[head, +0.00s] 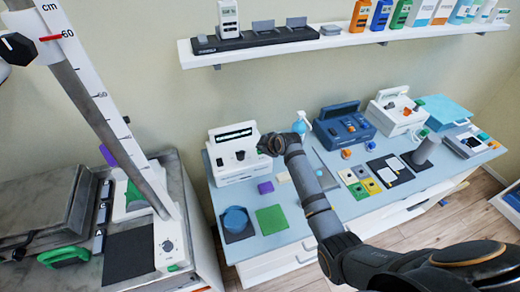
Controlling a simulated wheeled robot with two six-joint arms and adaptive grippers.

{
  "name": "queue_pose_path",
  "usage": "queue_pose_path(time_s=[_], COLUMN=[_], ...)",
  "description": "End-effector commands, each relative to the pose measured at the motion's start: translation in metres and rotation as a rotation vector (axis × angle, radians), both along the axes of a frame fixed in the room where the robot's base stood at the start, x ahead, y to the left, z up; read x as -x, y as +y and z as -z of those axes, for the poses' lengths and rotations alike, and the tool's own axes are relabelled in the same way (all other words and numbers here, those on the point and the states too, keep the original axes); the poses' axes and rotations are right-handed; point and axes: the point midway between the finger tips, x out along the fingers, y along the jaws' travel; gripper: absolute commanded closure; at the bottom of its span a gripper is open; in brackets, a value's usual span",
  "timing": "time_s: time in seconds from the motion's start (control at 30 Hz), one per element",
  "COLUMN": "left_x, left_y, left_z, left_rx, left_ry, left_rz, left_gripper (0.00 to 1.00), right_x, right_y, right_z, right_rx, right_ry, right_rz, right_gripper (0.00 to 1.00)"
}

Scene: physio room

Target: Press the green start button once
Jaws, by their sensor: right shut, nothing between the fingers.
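A small green button (173,267) shows on the front edge of a white device with a round dial (167,244), on the left bench. No label can be read, so I cannot tell whether it is the start button. My right gripper (265,146) is shut and empty. It hangs over the blue-topped bench, in front of a white device (234,152) with dark knobs, and hides part of it. I cannot tell whether it touches that device. It is well to the right of the green button. My left gripper is not in view.
A slanted measuring post (110,120) rises beside the dial device. A blue device (343,127) and another white device (394,110) stand along the back of the right bench (290,232). Coloured blocks and mats lie before them. A wall shelf (345,41) runs above.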

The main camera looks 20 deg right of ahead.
Motion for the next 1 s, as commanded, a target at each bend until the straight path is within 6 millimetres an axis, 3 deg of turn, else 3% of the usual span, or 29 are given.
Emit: queue_pose_path(time_s=[0.37, 0.83, 1.0], left_x=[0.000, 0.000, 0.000], left_y=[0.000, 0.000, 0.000], left_z=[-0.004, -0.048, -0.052], left_rx=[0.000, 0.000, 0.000], left_ry=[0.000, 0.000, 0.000], left_rz=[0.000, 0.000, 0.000], left_gripper=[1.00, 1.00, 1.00], right_x=[0.000, 0.000, 0.000], right_y=[0.000, 0.000, 0.000], right_z=[-0.004, -0.050, -0.054], right_rx=[0.000, 0.000, 0.000], right_ry=[-0.001, -0.001, 0.000], right_rz=[0.001, 0.001, 0.000], right_gripper=[1.00, 1.00, 1.00])
